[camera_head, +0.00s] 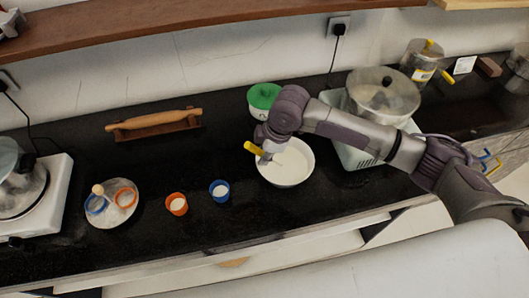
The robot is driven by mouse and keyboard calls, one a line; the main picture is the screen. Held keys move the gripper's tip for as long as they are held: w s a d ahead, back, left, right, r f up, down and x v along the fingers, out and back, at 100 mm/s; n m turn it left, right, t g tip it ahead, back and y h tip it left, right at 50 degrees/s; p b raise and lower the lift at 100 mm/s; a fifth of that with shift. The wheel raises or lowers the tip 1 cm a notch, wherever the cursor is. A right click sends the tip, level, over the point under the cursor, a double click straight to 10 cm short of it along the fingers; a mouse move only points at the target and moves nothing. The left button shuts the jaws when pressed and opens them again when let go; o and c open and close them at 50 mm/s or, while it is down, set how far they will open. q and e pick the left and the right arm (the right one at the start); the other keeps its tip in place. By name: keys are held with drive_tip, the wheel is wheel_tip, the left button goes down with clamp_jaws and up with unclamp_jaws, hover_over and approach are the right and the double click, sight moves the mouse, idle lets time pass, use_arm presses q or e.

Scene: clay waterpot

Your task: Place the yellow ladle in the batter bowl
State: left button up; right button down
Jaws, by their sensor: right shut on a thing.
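The batter bowl (287,178) is a white round bowl with pale contents on the dark counter, right of the middle. The yellow ladle (253,148) shows as a short yellow handle at the bowl's upper left rim. My right gripper (264,158) comes in from the right and is shut on the ladle at the bowl's left side. The gripper hides much of the ladle, and I cannot tell whether its scoop touches the batter. My left gripper is not in view.
A green-lidded pot (263,97) stands behind the bowl. Orange (176,204) and blue (219,191) cups stand to the left, with a plate (111,212) of rings beyond. A rolling pin (154,120) lies at the back. A large pot (383,98) stands on the right.

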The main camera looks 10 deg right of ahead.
drive_tip(key=c, duration=1.1)
unclamp_jaws()
drive_tip(key=shift+f, duration=0.1)
drive_tip(key=b+v, duration=0.1)
drive_tip(key=v, duration=1.1)
drive_tip(key=shift+d, duration=0.1)
